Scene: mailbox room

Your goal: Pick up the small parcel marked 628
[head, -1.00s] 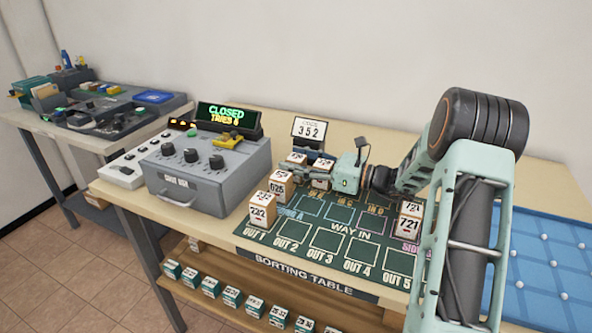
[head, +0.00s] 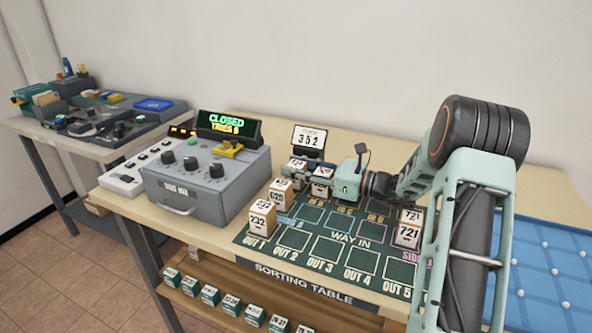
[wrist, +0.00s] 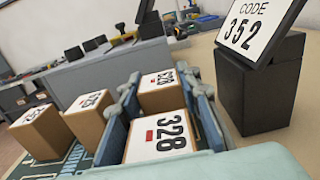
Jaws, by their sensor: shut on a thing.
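My gripper (head: 308,176) is low over the back left of the sorting table, its fingers pointing left. In the wrist view its blue-grey fingers (wrist: 158,84) lie on both sides of a brown parcel (wrist: 143,153) whose white top reads 328 with a red mark. A second parcel (wrist: 160,101), also seeming to read 328, stands just beyond it between the fingertips. I cannot tell whether the held parcel is off the table. In the head view a parcel seeming to read 628 (head: 279,201) stands left of my gripper, apart from it, behind one reading 232 (head: 262,222).
A grey box with dials (head: 205,190) stands left of the parcels. A CODE 352 sign (head: 308,140) stands behind my gripper, close beside it in the wrist view (wrist: 262,85). Parcels marked 721 (head: 408,235) stand at right. The marked middle squares are clear.

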